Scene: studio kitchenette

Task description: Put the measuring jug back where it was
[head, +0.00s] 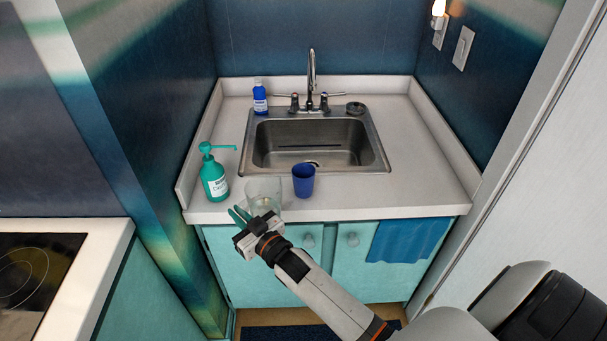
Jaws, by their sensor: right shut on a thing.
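The measuring jug (264,190) is clear and stands upright at the front edge of the sink counter, between the green soap bottle and a blue cup. I cannot tell if its base touches the counter. My right gripper (246,217) comes in from the lower right and is shut on the jug at its near left side. The gripper body and teal fingers hide the jug's lower part. My left gripper is not in view.
The blue cup (303,181) stands just right of the jug. A green pump bottle (214,178) stands to its left. Behind are the steel sink (379,158), the faucet (312,72) and a blue bottle (260,99). The counter (425,185) is clear at the right.

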